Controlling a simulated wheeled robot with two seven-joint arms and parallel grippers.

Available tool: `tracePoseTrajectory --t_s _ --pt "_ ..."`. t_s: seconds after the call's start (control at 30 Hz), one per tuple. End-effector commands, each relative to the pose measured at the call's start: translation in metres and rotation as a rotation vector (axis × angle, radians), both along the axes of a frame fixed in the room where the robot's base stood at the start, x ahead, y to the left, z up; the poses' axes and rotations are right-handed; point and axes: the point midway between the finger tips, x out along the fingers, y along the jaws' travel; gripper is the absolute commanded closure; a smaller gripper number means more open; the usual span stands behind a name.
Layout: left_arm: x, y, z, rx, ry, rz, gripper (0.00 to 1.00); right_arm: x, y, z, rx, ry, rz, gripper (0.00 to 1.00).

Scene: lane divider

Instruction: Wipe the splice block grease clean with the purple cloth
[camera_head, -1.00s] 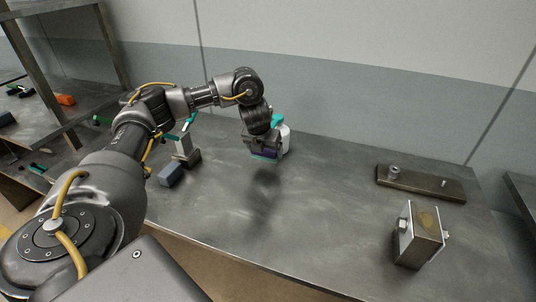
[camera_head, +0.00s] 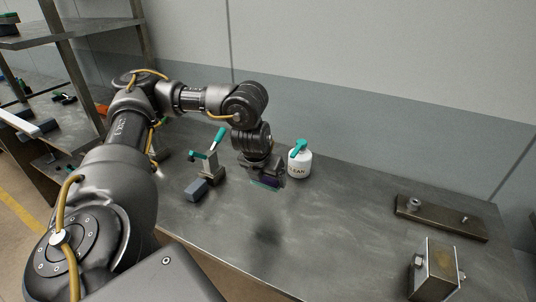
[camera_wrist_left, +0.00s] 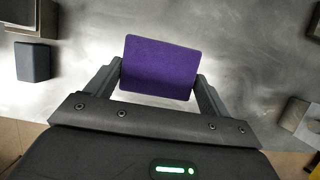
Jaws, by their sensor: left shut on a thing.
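My left gripper (camera_head: 266,181) is shut on the purple cloth (camera_wrist_left: 160,68) and holds it above the table, over a dark shadow. The cloth appears as a folded rectangular pad between the two fingers in the left wrist view. In the head view only a little of the cloth (camera_head: 269,182) shows under the gripper. A metal block with bolts on its sides and a brownish top (camera_head: 437,262), seemingly the splice block with grease, stands at the front right, well apart from the gripper. My right gripper is out of view.
A white spray bottle (camera_head: 299,164) with a teal top stands just right of the gripper. A teal-handled clamp (camera_head: 211,165) and a blue-grey block (camera_head: 196,190) are to its left. A flat plate with bolts (camera_head: 440,218) lies behind the metal block. The middle table is clear.

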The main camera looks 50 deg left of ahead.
Motion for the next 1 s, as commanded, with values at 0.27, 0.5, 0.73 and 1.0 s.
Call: tracePoseTrajectory --t_s 0.27,0.5,0.73,1.0 --pt "0.001 -0.001 0.000 -0.001 0.000 0.004 0.37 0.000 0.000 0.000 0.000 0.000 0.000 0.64" --pt "0.005 -0.019 0.001 0.007 -0.003 0.174 0.37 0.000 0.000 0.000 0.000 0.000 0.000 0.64" --pt "0.007 -0.055 0.001 0.014 -0.005 0.626 0.37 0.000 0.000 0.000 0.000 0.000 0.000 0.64" --pt "0.001 -0.117 0.009 0.005 -0.004 1.491 0.37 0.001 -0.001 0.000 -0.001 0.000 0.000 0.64"
